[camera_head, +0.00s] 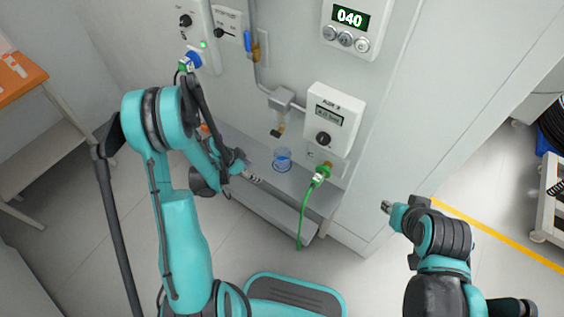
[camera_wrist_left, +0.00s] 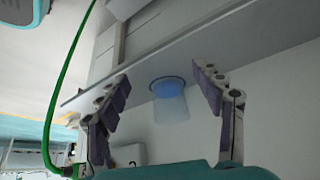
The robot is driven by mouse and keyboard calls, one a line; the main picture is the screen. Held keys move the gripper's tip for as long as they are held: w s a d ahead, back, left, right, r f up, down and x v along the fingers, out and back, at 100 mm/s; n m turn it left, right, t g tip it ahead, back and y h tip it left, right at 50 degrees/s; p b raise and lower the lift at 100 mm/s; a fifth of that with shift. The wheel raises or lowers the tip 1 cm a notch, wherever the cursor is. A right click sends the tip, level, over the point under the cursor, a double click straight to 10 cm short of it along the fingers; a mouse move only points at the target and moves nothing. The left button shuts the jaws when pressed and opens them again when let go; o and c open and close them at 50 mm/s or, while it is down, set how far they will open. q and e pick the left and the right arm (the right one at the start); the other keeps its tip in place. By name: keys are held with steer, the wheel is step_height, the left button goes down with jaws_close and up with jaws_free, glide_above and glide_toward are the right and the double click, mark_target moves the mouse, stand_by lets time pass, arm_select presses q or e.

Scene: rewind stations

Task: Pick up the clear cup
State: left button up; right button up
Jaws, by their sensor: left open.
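The clear cup (camera_head: 282,158) stands upright on a grey shelf (camera_head: 262,158) under the wall panel, and it looks bluish. My left gripper (camera_head: 256,180) is open and empty, in front of the cup and a little to its left. In the left wrist view, the picture is upside down and the cup (camera_wrist_left: 170,103) shows between the two spread fingers (camera_wrist_left: 160,80), beyond them and not touched. My right gripper (camera_head: 388,207) is small in the head view, out over the floor to the right; its jaws are too unclear to judge.
A green hose (camera_head: 305,208) hangs from a fitting just right of the cup. A tap-like outlet (camera_head: 278,131) is above the cup, and a gauge box (camera_head: 333,118) is on the wall. An orange-topped table (camera_head: 22,80) is at the far left.

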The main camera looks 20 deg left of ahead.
mark_target(275, 161)
arm_select(q)
steer(key=w+d, duration=0.6)
steer(key=shift+w+d+f+b, duration=0.1)
steer(key=shift+w+f+b, duration=0.05)
steer(key=shift+w+b, duration=0.25)
steer(key=w+d+f+b, duration=0.1)
steer(key=w+d+f, duration=0.1)
steer(key=shift+w+d+b, duration=0.3)
steer(key=shift+w+b, duration=0.05)
steer(key=shift+w+d+f, duration=0.1)
steer(key=shift+w+f, duration=0.1)
steer(key=shift+f, duration=0.15)
steer(key=shift+r, duration=0.1)
steer(key=shift+c, duration=1)
steer(key=c, duration=0.9)
steer(key=shift+r, duration=0.15)
